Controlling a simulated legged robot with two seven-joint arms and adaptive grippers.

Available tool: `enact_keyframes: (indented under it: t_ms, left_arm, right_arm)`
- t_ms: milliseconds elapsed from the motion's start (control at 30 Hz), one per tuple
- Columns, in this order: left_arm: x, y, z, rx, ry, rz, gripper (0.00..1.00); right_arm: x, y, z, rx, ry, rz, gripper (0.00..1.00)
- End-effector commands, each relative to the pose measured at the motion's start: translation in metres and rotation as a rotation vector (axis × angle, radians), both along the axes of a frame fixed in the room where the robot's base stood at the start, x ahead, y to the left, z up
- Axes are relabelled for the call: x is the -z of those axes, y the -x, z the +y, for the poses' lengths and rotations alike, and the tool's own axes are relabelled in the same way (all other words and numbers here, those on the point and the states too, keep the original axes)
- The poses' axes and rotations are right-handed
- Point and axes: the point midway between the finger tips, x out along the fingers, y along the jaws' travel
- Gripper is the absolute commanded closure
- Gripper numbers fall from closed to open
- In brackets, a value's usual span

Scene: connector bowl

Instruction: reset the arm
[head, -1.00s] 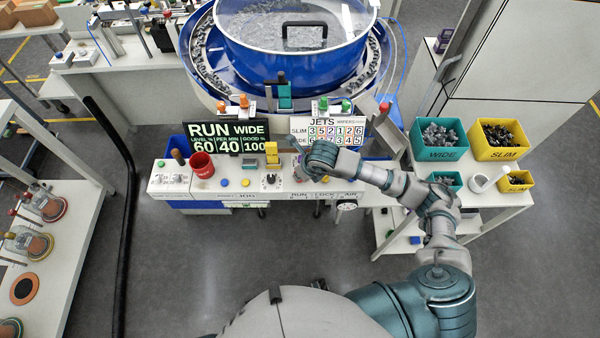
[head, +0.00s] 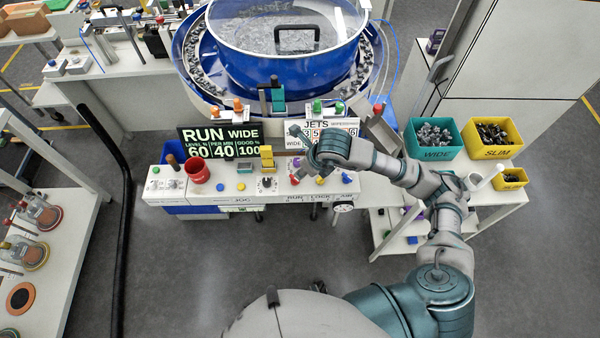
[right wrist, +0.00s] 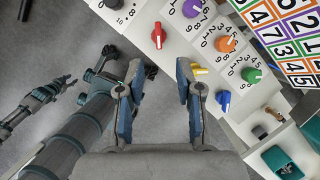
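My right arm reaches in from the right in the head view. Its gripper (head: 297,143) is over the right half of the control panel (head: 228,188), in front of the JETS board (head: 316,125). In the right wrist view the two blue-padded fingers of this gripper (right wrist: 160,70) stand well apart with nothing between them. A red knob (right wrist: 158,36) is beyond the fingertips. A yellow knob (right wrist: 200,71) and a blue knob (right wrist: 223,100) are beside the right finger. My left gripper is outside the head view; a small jointed part, possibly it, shows at the wrist view's left edge.
A blue bowl feeder (head: 285,75) stands behind the panel. A red cup (head: 197,170) is on the panel's left. A teal WIDE bin (head: 434,153) and a yellow SLIM bin (head: 490,152) stand at the right. The floor in front is clear.

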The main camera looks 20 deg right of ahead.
Motion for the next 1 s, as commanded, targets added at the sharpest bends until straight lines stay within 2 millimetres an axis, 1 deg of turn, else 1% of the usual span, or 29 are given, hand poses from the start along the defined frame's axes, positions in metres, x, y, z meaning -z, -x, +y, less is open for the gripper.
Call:
enact_keyframes:
  t_ms: [33,100,233,800,867,900,967,1000]
  left_arm:
    - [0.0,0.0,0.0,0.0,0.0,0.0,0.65]
    - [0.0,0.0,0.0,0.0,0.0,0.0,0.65]
    - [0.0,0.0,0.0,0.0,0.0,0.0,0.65]
    - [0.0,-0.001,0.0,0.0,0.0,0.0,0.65]
    - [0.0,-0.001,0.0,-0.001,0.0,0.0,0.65]
    - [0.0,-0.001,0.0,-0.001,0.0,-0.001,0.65]
    - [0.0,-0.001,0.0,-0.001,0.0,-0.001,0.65]
    - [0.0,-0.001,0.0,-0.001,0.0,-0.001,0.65]
  right_arm:
    - [-0.007,0.002,-0.002,0.002,0.001,-0.002,0.65]
    - [-0.016,0.005,-0.003,0.001,0.0,-0.001,0.65]
    - [-0.023,0.008,-0.005,0.001,0.0,0.001,0.65]
    - [-0.023,0.01,-0.004,-0.003,-0.007,0.003,0.65]
    - [-0.021,0.012,0.004,-0.022,-0.036,0.011,0.65]
    - [-0.02,0.017,0.015,-0.045,-0.076,0.021,0.65]
    - [-0.018,0.027,0.04,-0.1,-0.179,0.044,0.65]
    - [-0.018,0.038,0.062,-0.145,-0.274,0.064,0.65]
